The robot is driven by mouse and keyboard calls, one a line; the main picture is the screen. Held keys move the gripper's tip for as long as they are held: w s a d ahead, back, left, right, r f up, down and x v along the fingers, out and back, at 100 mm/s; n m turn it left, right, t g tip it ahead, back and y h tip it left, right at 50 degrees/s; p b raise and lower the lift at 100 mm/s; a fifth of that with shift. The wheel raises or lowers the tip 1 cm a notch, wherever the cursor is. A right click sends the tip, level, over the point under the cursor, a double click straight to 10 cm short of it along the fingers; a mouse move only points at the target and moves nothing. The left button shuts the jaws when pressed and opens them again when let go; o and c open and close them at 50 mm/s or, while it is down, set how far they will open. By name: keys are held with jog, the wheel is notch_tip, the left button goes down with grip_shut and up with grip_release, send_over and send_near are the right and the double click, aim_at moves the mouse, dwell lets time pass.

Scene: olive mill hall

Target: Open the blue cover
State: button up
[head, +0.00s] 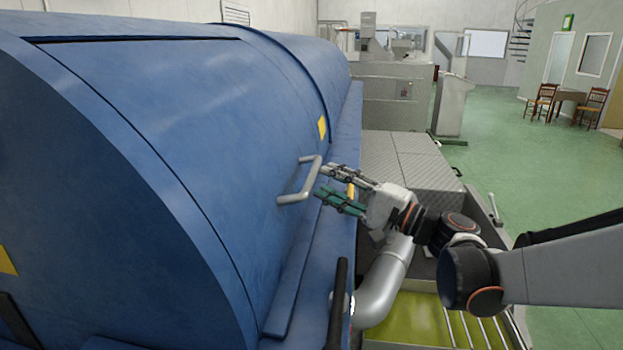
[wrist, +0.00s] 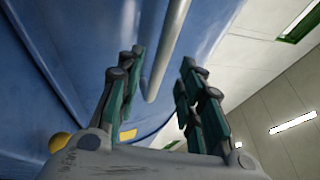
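The blue cover (head: 200,110) is a large curved lid on a long blue machine at the left of the head view. It lies down on the machine and looks shut. A grey bar handle (head: 301,181) sticks out from its lower right side. My gripper (head: 326,188) is just right of the handle, fingers apart and pointing at it. In the wrist view the handle (wrist: 167,50) runs between and beyond the two open fingers (wrist: 160,75), and the blue cover (wrist: 70,45) fills the left. I see no finger closed on the handle.
A grey pipe (head: 385,285) stands below my gripper, beside a vat of yellow-green contents (head: 405,325). A metal-plated step (head: 405,160) and grey machines (head: 390,95) stand behind. Green floor (head: 490,165) is free at the right, before a table with chairs (head: 568,96).

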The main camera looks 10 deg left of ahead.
aim_at(311, 171)
jog(key=shift+b+x, duration=0.45)
jog(key=shift+x, duration=2.25)
jog(key=shift+c, duration=0.5)
grip_shut()
